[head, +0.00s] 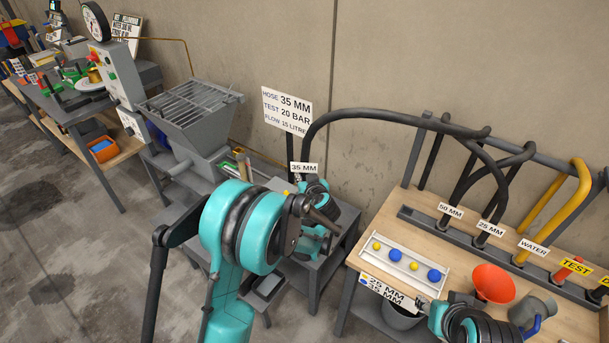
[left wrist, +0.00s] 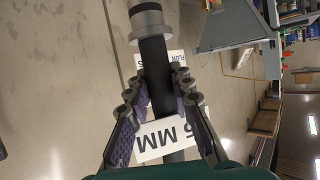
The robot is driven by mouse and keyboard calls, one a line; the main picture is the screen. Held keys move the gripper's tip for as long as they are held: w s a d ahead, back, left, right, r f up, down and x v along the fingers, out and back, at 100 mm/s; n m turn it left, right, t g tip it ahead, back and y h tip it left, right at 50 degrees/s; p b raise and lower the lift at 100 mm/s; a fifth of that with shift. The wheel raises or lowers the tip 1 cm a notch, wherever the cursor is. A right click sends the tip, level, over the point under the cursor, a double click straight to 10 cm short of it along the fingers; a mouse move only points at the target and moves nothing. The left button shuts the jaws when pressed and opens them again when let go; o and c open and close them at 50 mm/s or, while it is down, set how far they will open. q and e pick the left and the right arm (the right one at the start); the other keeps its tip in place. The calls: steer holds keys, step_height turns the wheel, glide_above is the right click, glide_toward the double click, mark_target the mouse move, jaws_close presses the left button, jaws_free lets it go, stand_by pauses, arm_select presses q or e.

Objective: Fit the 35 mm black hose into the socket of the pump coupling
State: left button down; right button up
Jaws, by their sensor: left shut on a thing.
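The black hose (head: 345,113) arcs from the rack on the right bench down to my left gripper, with a white "35 MM" label (head: 303,168) on it. My left gripper (head: 312,186) is shut on the hose, beside the pump. In the left wrist view, the fingers (left wrist: 150,100) close around the black hose (left wrist: 155,70) from both sides. The label (left wrist: 165,140) hangs below them, and a grey metal end fitting (left wrist: 150,30) is beyond the fingertips. I cannot make out the coupling socket; my arm covers part of that area. My right gripper is not visible.
The grey pump hopper (head: 192,108) stands left of the gripper; a sign (head: 287,109) reading 35 MM is behind.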

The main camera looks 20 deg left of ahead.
arm_select(q)
steer(key=shift+f+b, duration=0.1)
steer(key=shift+b, duration=0.25)
steer(key=shift+f+b, duration=1.7)
steer(key=shift+f, duration=0.15)
steer(key=shift+f+b, duration=0.1)
steer(key=shift+b, duration=0.2)
steer(key=shift+f+b, duration=1.8)
steer(key=shift+f, duration=0.2)
steer(key=c, duration=1.3)
jaws_free()
steer(key=shift+s+r, duration=0.1)
steer(key=shift+o, duration=0.2)
steer(key=shift+d, duration=0.1)
